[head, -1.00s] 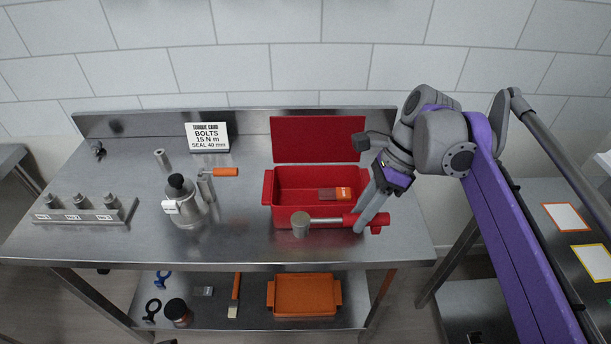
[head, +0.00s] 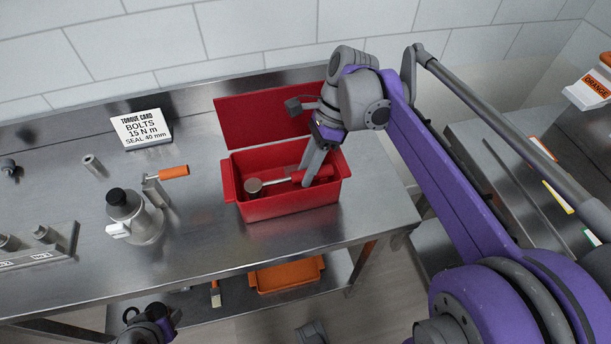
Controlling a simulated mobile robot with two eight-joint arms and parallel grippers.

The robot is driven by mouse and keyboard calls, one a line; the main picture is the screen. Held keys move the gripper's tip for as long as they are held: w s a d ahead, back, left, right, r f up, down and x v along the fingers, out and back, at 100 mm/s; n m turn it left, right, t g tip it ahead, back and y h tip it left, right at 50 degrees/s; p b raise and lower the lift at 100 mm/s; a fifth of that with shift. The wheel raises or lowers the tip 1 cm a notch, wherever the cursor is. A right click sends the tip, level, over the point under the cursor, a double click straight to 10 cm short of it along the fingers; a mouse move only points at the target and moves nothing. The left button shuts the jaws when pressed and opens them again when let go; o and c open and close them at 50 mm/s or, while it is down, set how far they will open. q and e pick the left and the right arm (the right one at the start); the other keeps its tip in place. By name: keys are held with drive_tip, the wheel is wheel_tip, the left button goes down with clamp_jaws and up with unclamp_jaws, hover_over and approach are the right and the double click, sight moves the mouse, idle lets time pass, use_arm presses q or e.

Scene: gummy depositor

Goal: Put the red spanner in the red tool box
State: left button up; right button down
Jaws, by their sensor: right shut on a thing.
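The red spanner (head: 282,181) has a red handle, a thin silver shaft and a round grey head. It lies level within the outline of the open red tool box (head: 290,208), its head at the left end. My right gripper (head: 308,180) is shut on its red handle, fingers pointing down into the box. I cannot tell whether the spanner touches the box floor. The tool box lid (head: 250,120) stands open at the back. A dark part with purple at the lower left edge seems to be my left gripper (head: 152,326); its jaws are unclear.
A torque card (head: 141,129), a metal pot with a black knob (head: 133,218) and an orange-handled tool (head: 172,172) stand left of the box. An orange tray (head: 287,275) is on the lower shelf. Bare table lies in front of the box.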

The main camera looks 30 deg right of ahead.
drive_tip(key=shift+f, duration=1.5)
drive_tip(key=shift+f, duration=0.15)
drive_tip(key=c, duration=0.6)
unclamp_jaws()
drive_tip(key=v, duration=1.2)
drive_tip(key=shift+p, duration=0.45)
